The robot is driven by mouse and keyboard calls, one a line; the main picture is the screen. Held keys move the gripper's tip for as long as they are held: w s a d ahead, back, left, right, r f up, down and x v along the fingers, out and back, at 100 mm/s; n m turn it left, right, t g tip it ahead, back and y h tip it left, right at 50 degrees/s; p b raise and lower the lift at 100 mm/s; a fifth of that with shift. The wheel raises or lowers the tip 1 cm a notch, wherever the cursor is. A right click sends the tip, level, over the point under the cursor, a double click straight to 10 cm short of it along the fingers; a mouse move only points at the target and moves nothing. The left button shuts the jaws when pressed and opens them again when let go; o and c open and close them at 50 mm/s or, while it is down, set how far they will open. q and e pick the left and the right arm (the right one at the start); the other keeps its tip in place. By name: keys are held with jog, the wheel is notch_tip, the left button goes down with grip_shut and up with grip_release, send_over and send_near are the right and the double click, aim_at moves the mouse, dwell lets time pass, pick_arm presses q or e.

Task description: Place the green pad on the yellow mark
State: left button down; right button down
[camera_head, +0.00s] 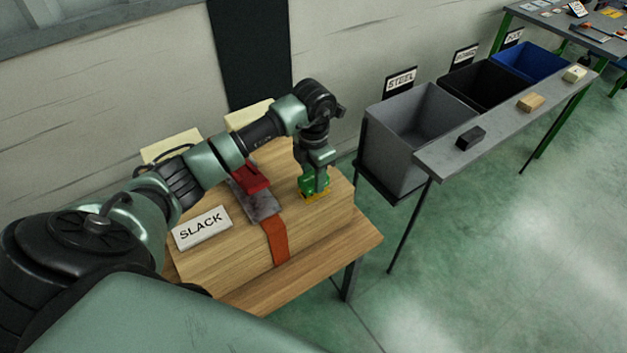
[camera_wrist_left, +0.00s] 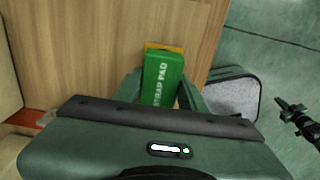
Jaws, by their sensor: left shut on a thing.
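The green pad (camera_head: 309,184) is in the jaws of my left gripper (camera_head: 317,186), low over the right part of the wooden block's top. In the left wrist view the green pad (camera_wrist_left: 163,79), lettered "STRAP PAD", sits between the fingers of my left gripper (camera_wrist_left: 160,95), which is shut on it. The yellow mark (camera_head: 316,198) shows as a strip along the pad's near edge, and in the left wrist view (camera_wrist_left: 164,47) beyond the pad's far end. The pad covers the rest of it. I cannot tell whether pad and mark touch.
An orange strap (camera_head: 276,241) with a red buckle (camera_head: 251,178) crosses the block left of the pad. A "SLACK" sign (camera_head: 202,228) lies on the left. A grey bin (camera_head: 409,135) stands at right, beside a narrow grey shelf (camera_head: 500,130) holding small blocks.

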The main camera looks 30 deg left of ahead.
aim_at(313, 177)
pick_arm(q)
notch_tip(313, 177, down, 2)
jog(key=shift+f, duration=0.1)
jog(key=shift+f, duration=0.15)
jog(key=c, duration=0.8)
grip_release()
jog(key=shift+c, duration=0.2)
jog(key=shift+r, duration=0.35)
notch_tip(313, 177, up, 10)
jog(key=shift+r+b, duration=0.25)
jog(key=shift+b, duration=0.8)
jog(key=shift+r, duration=0.65)
